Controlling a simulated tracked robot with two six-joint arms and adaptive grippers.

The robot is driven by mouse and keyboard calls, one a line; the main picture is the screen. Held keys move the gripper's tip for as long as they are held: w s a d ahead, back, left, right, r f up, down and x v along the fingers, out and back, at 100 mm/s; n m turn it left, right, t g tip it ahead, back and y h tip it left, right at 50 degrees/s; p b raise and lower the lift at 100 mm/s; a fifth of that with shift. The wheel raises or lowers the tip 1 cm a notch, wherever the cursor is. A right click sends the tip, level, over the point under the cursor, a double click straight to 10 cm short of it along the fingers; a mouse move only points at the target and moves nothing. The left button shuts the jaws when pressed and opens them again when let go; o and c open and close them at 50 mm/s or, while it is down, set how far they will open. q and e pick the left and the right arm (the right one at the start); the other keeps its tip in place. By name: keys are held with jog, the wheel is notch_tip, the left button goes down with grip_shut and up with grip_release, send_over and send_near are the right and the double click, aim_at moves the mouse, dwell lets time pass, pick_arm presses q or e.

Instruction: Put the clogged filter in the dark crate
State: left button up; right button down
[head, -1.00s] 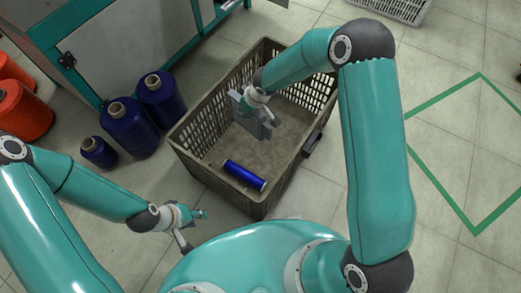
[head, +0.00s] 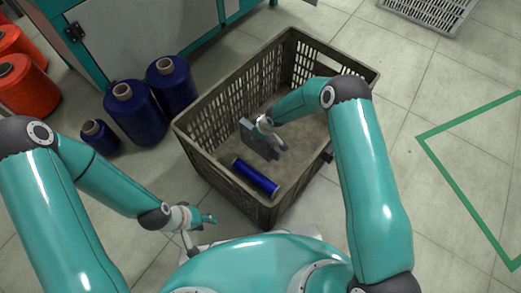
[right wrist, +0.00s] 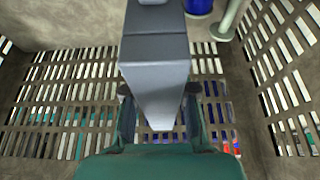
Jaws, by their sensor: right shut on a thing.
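The dark crate (head: 198,166), grey-brown with slotted walls, stands on the floor in the middle of the head view. My right gripper (head: 268,132) is down inside the crate, shut on a flat grey block, which I take as the clogged filter (head: 254,139). In the right wrist view the filter (right wrist: 156,70) sits between the two dark fingers (right wrist: 160,118), with slotted crate wall behind it. I cannot tell whether it touches the crate floor. My left gripper (head: 198,228) is open and empty, outside the crate at the lower left.
A blue cylinder (head: 256,177) lies in the near part of the crate. Blue thread cones (head: 135,113) stand left of the crate, orange cones (head: 28,88) farther left. A machine cabinet (head: 140,45) is behind. A pale crate (head: 428,10) stands at the top right.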

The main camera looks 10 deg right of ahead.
aim_at(269, 139)
notch_tip(269, 139, down, 6)
jog(key=shift+f+b, duration=0.2)
jog(key=shift+b, duration=0.55)
jog(key=shift+f+b, duration=0.75)
jog(key=shift+f, duration=1.25)
jog(key=shift+f, duration=0.15)
jog(key=c, duration=0.9)
grip_release()
jog(key=shift+c, duration=0.2)
jog(key=shift+d+r, duration=0.1)
jog(key=shift+r, duration=0.35)
jog(key=p+v, duration=0.1)
jog(key=v, duration=0.2)
jog(key=shift+r+p, duration=0.1)
jog(key=shift+p, duration=0.3)
jog(key=v, duration=0.8)
jog(key=shift+s, duration=0.2)
